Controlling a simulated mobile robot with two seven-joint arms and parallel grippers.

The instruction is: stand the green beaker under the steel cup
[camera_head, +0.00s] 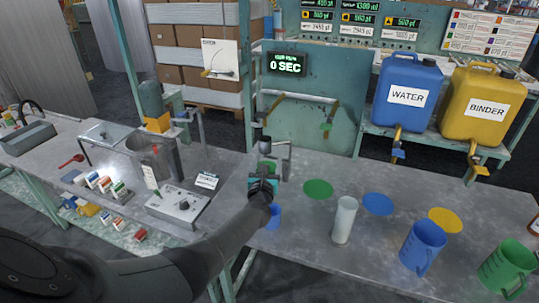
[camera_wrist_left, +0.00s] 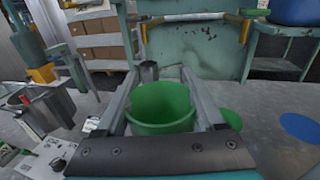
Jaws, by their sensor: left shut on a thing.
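My left gripper (camera_head: 264,178) is shut on the green beaker (camera_wrist_left: 162,108), with one finger on each side of its wall in the left wrist view. The beaker looks upright and its open rim shows. In the head view only a small green part of the beaker (camera_head: 267,164) shows beyond my gripper. The steel cup (camera_head: 265,143) appears as a small grey cup by a stand, just beyond the beaker. In the left wrist view a grey cup shape (camera_wrist_left: 149,71) shows behind the beaker's rim, left of its middle. Whether the beaker is directly below it, or touches the table, I cannot tell.
A small blue cup (camera_head: 273,215) stands beside my left arm. A pale cylinder (camera_head: 344,220), blue jug (camera_head: 423,247) and green jug (camera_head: 507,266) stand to the right. A flat green disc (camera_head: 318,189) lies on the bench. A control box (camera_head: 178,207) is to the left.

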